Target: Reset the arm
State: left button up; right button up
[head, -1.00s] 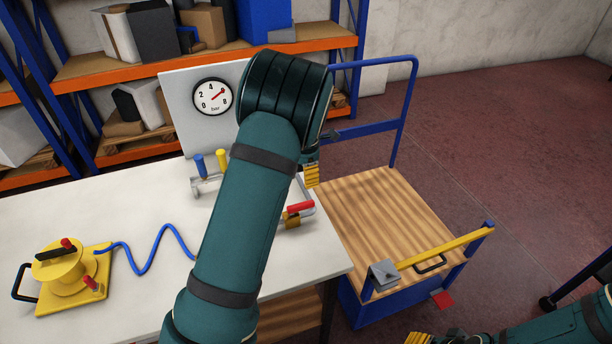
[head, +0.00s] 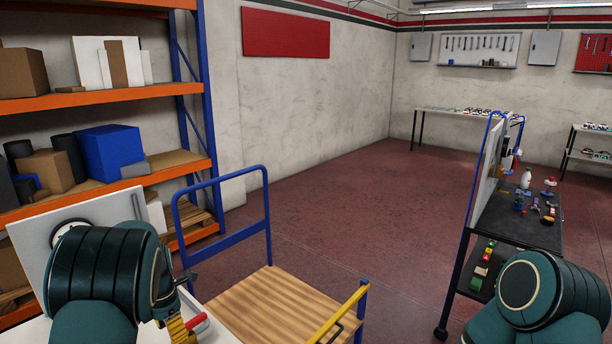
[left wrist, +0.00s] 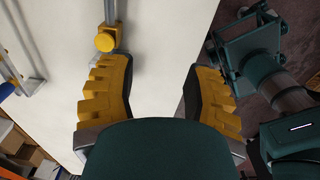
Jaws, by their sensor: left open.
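My left arm comes in at the lower left of the head view, with its dark green wrist in front of the white table. A yellow finger of my left gripper (head: 180,330) shows just below that wrist. In the left wrist view my left gripper (left wrist: 158,95) has its two yellow fingers wide apart, with nothing between them but the white tabletop (left wrist: 155,35). My right arm (head: 535,295) shows at the lower right of the head view; its gripper is out of the picture.
A red-handled part (head: 195,321) sits beside my left gripper. A cart with a wooden deck (head: 265,300) and blue rail stands right of the table. Shelving (head: 110,95) stands at the left, a black workbench (head: 490,240) at the right. Open red floor (head: 340,205) lies between.

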pick_arm(q)
jog(key=s+d+f+m, duration=0.1)
jog(key=s+f+m, duration=0.1)
jog(key=f, duration=0.1)
jog(key=s+d+f+m, duration=0.1)
jog(key=f+m, duration=0.1)
jog(key=f, duration=0.2)
jog(key=s+d+f+m, duration=0.1)
jog(key=s+f+m, duration=0.1)
jog(key=f, duration=0.1)
jog(key=shift+s+d+f+m, duration=0.25)
jog(key=shift+s+d+m, duration=0.1)
jog(key=shift+m, duration=0.05)
jog(key=s+d+f+m+t+h, duration=0.1)
jog(key=s+d+f+m+h, duration=0.15)
jog(key=s+d+m, duration=0.65)
jog(key=s+d+f+m+t+h, duration=0.1)
jog(key=s+d+f+m, duration=0.3)
jog(key=s+d+m, duration=0.45)
notch_tip(320, 180, down, 7)
jog(key=m+b, duration=0.2)
jog(key=b, duration=0.4)
jog(key=shift+s+d, duration=0.2)
jog(key=shift+d, duration=0.25)
pick_arm(e)
notch_tip(320, 180, down, 7)
jog(key=s, duration=0.1)
jog(key=shift+s+a, duration=0.15)
jog(key=shift+a, duration=0.05)
